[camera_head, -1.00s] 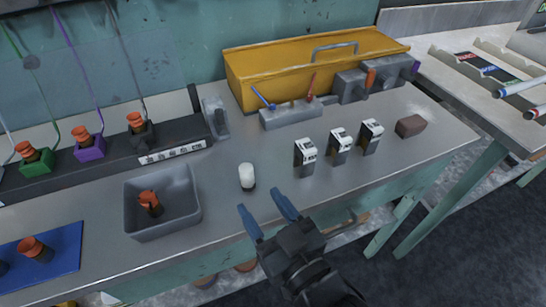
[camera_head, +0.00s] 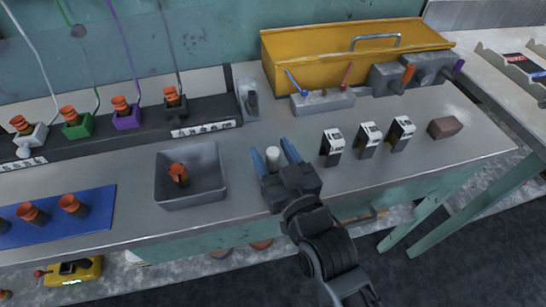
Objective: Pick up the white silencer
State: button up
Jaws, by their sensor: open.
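The white silencer (camera_head: 272,153) is a small white cylinder standing on the grey workbench (camera_head: 240,250). Only its upper part shows, as my gripper hides its lower part. My gripper (camera_head: 274,153) is open, with one blue finger on each side of the silencer in the picture. I cannot tell whether either finger touches it.
A grey bin (camera_head: 190,200) with an orange-topped part stands to the left. Several black-and-white clip-like parts (camera_head: 333,146) stand close to the right, with a brown block (camera_head: 445,127) beyond. A yellow toolbox (camera_head: 350,65) is at the back.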

jog(key=c, duration=1)
jog(key=shift+r, duration=0.1)
